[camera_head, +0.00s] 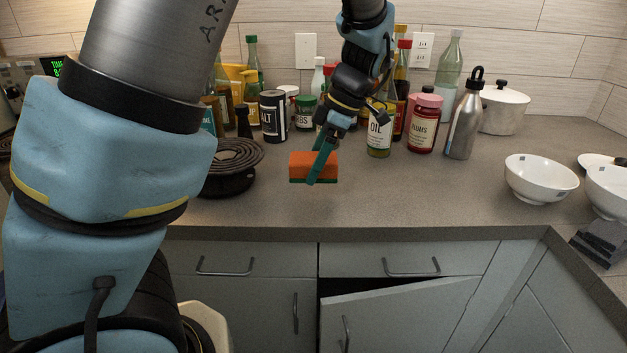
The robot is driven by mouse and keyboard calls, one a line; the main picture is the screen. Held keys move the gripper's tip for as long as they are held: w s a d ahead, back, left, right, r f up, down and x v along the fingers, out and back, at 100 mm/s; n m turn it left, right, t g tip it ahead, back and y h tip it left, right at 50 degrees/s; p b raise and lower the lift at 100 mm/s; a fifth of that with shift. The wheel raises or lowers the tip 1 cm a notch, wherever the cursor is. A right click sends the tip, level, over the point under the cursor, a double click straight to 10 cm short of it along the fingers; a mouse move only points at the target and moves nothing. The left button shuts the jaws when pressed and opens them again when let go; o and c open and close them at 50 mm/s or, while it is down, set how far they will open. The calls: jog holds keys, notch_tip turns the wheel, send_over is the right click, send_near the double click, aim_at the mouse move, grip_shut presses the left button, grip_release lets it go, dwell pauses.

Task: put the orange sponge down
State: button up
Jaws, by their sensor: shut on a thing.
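The orange sponge (300,166) has a thin dark green layer on its underside. My gripper (319,168) has teal fingers and is shut on the sponge, with one finger across its near face. The sponge is level and shows in front of the grey countertop (400,203), near the middle of the picture. I cannot tell for sure whether its underside touches the counter or hangs just above it. The far finger is mostly hidden behind the sponge and the near finger.
Several bottles and jars, including a plums jar (424,126) and a steel bottle (464,122), stand behind. A black coil (230,168) lies left. White bowls (541,180) stand right. A cabinet door (400,318) hangs ajar below. The counter's front middle is clear.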

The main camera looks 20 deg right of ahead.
aim_at(315, 195)
jog(key=shift+f+p, duration=0.3)
jog(key=shift+f, duration=2.15)
jog(key=o, duration=1.2)
jog(key=shift+f, duration=0.1)
jog(key=b+v, duration=0.2)
jog(key=v, duration=1)
